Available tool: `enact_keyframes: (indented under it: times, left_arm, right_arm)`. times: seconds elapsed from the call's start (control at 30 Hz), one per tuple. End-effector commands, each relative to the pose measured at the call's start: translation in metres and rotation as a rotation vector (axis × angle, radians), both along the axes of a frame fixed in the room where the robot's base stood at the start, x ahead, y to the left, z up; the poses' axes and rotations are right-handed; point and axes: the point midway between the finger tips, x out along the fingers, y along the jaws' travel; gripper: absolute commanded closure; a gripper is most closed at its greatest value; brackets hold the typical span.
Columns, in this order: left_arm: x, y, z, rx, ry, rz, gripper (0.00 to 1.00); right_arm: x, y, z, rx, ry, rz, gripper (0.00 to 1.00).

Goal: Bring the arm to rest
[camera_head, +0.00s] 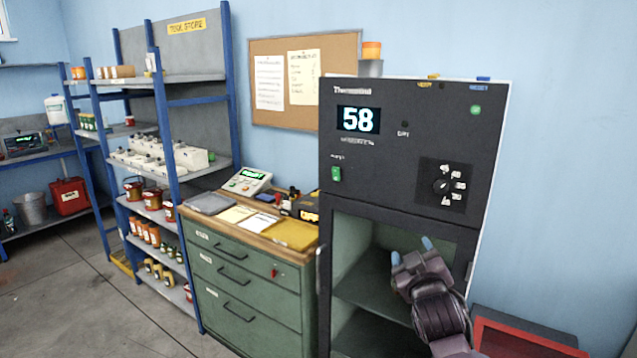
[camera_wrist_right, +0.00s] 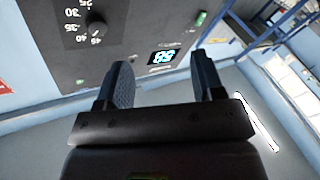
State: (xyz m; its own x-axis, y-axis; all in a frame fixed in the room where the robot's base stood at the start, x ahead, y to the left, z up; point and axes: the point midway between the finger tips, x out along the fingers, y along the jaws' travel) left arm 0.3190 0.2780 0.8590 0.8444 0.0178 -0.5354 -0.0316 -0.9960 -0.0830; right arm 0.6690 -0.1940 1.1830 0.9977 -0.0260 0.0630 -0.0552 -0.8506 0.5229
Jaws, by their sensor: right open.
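My right gripper (camera_head: 411,250) is in front of the open lower compartment of a dark grey oven (camera_head: 420,135) in the head view. Its two blue-tipped fingers point up and are apart, with nothing between them. The right wrist view also shows this gripper (camera_wrist_right: 160,80), open and empty, with the oven's front panel (camera_wrist_right: 120,35) beyond it. The oven display reads 58, and a round dial (camera_head: 441,186) sits at the right of its panel. I cannot tell whether the gripper is partly inside the compartment. My left gripper is in neither view.
A green drawer cabinet (camera_head: 240,285) with papers and a small meter (camera_head: 248,182) on top stands left of the oven. A blue-framed shelf (camera_head: 168,150) holds bottles and tins. A red box (camera_head: 525,335) is at the lower right. The floor (camera_head: 80,295) at left is clear.

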Motion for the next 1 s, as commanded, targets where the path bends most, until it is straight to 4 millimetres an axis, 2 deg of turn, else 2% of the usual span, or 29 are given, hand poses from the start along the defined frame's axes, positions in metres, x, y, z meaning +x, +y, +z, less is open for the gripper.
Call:
enact_keyframes:
  times: [0.03,0.2,0.47,0.7,0.9,1.0]
  left_arm:
    - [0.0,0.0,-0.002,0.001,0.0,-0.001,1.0]
    - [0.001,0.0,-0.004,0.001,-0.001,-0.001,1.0]
    - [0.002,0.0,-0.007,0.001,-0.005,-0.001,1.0]
    - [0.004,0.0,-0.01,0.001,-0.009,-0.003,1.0]
    - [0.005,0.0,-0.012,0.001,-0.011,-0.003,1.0]
    - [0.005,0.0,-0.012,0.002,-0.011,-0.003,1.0]
  right_arm:
    - [-0.014,-0.005,-0.025,0.056,0.024,0.017,0.38]
    - [-0.061,-0.018,-0.091,0.233,0.092,0.063,0.38]
    - [-0.146,-0.04,-0.185,0.409,0.231,0.059,0.38]
    - [-0.24,-0.061,-0.266,0.461,0.405,-0.005,0.38]
    - [-0.311,-0.076,-0.317,0.457,0.536,-0.071,0.38]
    - [-0.332,-0.081,-0.329,0.458,0.574,-0.092,0.38]
